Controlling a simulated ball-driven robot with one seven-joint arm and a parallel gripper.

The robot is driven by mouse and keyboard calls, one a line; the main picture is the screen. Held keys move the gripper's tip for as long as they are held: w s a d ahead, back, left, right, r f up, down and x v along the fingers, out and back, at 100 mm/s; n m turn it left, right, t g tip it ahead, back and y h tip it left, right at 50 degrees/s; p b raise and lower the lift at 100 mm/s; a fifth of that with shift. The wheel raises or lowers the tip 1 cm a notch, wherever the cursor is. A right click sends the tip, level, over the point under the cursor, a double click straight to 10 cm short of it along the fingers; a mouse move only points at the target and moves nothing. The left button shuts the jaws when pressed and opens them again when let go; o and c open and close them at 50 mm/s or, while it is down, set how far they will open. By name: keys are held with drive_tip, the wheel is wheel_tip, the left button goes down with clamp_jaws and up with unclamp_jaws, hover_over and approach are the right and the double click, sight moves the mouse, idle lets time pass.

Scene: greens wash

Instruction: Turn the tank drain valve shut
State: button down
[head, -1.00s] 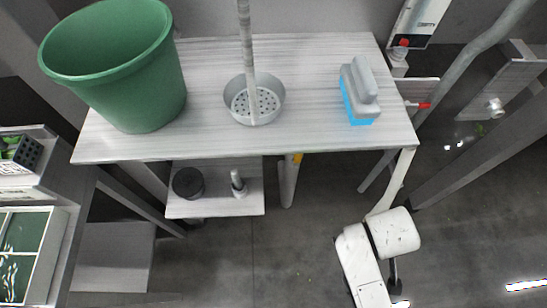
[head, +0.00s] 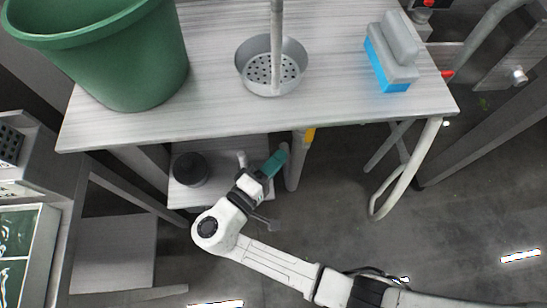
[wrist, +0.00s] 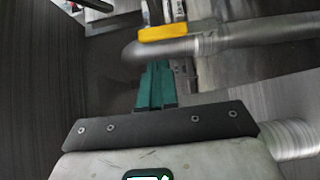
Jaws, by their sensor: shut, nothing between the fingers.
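The drain valve's yellow handle (head: 310,134) shows just under the table's front edge, beside a pale pipe. In the wrist view the yellow handle (wrist: 163,33) lies roughly along a grey pipe (wrist: 225,42), just beyond it. My gripper (head: 283,151) has teal fingers, pointing up toward the handle from lower left. In the wrist view my gripper (wrist: 157,68) is shut and empty, with its fingertips on the near side of the pipe, apart from the yellow handle. The valve body is mostly hidden by the table edge and pipe.
A low shelf (head: 185,196) holds a black round pot (head: 190,169). Curved pale legs (head: 398,180) stand at right.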

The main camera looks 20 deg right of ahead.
sight(313, 132)
drive_tip(key=x, duration=0.7)
drive_tip(key=shift+d+p, duration=0.2)
drive_tip(key=shift+p, duration=0.1)
drive_tip(key=shift+s+d+r+m+p, duration=0.15)
drive_tip(key=shift+d+r+m+p, duration=0.05)
drive_tip(key=shift+d+m+p, duration=0.15)
drive_tip(key=shift+s+d+r+m+g+y+p, duration=0.15)
drive_tip(key=shift+d+r+m+g+y+p, duration=0.1)
drive_tip(key=shift+d+m+y+p, duration=0.3)
drive_tip(key=shift+s+d+r+m+g+y+p, duration=0.2)
drive_tip(key=shift+d+m+g+y+p, duration=0.15)
drive_tip(key=shift+d+y, duration=0.25)
drive_tip(key=s+d+f+m+t+y+p, duration=0.1)
drive_tip(key=s+d+f+m+y+p, duration=0.2)
drive_tip(key=d+y, duration=0.6)
drive_tip(key=shift+f+m+y+p, duration=0.4)
drive_tip(key=shift+f+m+y, duration=0.15)
drive_tip(key=shift+f+m, duration=0.95)
drive_tip(key=shift+s+r, duration=0.1)
drive_tip(key=shift+r, duration=0.05)
